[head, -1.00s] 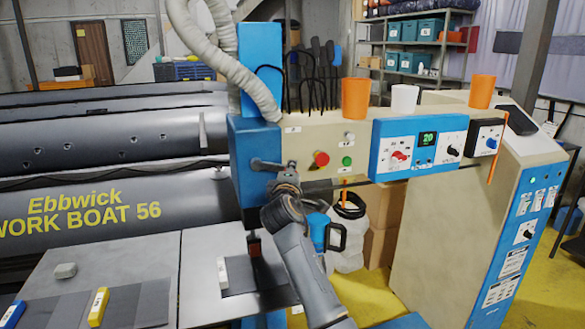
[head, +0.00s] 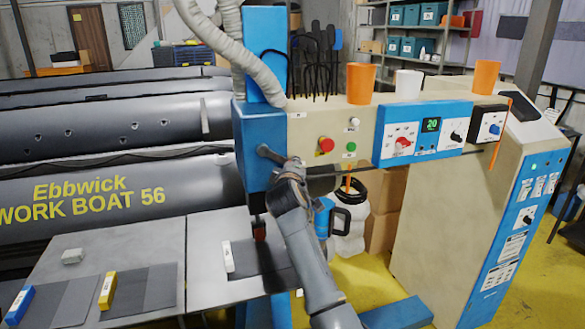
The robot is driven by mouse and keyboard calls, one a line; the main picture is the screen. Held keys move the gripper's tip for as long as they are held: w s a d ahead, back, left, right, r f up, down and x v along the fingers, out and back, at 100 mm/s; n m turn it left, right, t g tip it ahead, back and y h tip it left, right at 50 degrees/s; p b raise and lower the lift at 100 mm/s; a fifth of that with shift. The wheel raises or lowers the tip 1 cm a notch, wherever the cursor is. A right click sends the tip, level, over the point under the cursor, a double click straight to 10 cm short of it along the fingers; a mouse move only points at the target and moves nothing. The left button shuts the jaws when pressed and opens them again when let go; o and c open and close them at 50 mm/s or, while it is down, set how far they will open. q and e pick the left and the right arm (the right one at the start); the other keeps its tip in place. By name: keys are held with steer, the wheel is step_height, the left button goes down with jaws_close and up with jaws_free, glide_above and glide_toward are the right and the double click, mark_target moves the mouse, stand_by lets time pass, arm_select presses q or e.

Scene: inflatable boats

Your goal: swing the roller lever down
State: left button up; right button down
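The grey roller lever (head: 268,153) sits on the front of the blue machine head (head: 255,125), in the middle of the head view. It points right and slopes down; its outer end is hidden behind my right gripper. My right gripper (head: 288,172) is at the lever's outer end, with its arm coming up from the bottom. Its fingers are hidden or too small to tell whether they are closed on the lever. A dark part with a red piece (head: 259,230) hangs below the head over the metal table. My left gripper is out of view.
Red (head: 326,144) and green (head: 351,146) buttons are on the beige panel right of the lever. Orange (head: 361,84) and white cups stand above it. A white jug (head: 350,232) is behind my arm. Dark sheets with blue, yellow (head: 107,290) and white blocks lie on the tables.

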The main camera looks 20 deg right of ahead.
steer(key=shift+f, duration=0.25)
steer(key=c, duration=1.1)
jaws_free()
steer(key=shift+o, duration=0.2)
steer(key=shift+r, duration=0.1)
steer(key=shift+s, duration=0.1)
steer(key=v, duration=1.2)
